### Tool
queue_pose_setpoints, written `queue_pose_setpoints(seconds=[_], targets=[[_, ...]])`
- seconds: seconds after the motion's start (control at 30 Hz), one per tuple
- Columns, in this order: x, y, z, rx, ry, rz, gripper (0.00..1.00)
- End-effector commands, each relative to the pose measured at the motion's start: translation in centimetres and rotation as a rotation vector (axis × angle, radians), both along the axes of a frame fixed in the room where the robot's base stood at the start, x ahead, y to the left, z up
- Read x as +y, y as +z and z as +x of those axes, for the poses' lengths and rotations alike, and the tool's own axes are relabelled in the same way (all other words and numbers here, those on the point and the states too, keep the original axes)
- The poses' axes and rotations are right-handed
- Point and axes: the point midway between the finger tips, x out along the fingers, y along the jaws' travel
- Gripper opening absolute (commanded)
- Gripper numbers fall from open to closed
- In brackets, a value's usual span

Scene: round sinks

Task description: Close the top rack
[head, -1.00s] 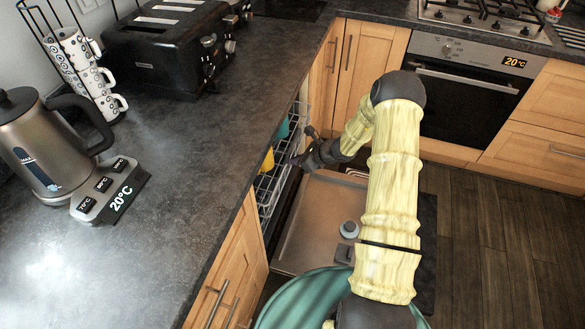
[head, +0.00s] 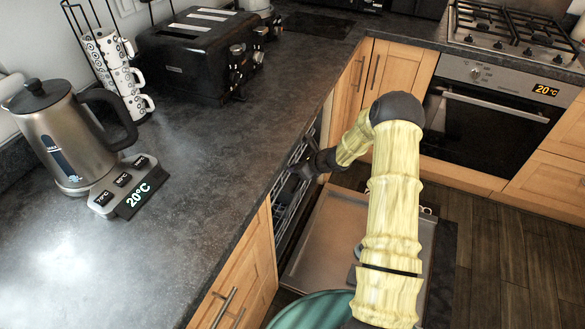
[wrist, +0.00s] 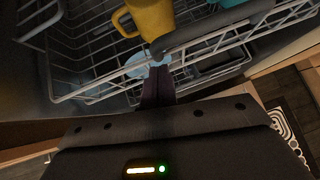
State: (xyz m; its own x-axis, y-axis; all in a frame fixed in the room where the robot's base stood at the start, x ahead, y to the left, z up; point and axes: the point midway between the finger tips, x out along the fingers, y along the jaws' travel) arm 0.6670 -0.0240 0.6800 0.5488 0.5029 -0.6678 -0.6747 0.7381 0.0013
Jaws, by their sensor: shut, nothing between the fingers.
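The top rack (head: 284,202) is a wire basket under the counter in the dishwasher opening, and only its front edge shows in the head view. In the wrist view the rack's front rail (wrist: 100,89) runs across the picture, with a yellow mug (wrist: 152,18) and part of a teal item (wrist: 232,3) inside. My gripper (head: 305,170) is at the rack's front in the head view. In the wrist view the fingers (wrist: 158,88) are together at the rail. They appear at or very near it; contact is unclear.
The dishwasher door (head: 320,235) is folded down below my arm. The counter (head: 210,180) overhangs the rack on the left. A kettle (head: 65,140) and toaster (head: 200,55) stand on it. The oven (head: 485,120) is at the right, with open floor in front.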

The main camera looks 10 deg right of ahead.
Motion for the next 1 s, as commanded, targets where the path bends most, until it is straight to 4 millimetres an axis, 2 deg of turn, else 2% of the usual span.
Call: queue_pose_setpoints(seconds=[0.17, 0.3, 0.63, 1.0], targets=[[-2.3, -0.5, -1.4, -0.001, -0.007, -0.001, 0.00], [-3.8, 1.7, -3.0, -0.002, -0.008, -0.002, 0.00], [-5.8, 5.7, -6.2, -0.002, 0.010, -0.001, 0.00], [-6.5, 6.3, -6.9, 0.000, 0.010, 0.000, 0.00]])
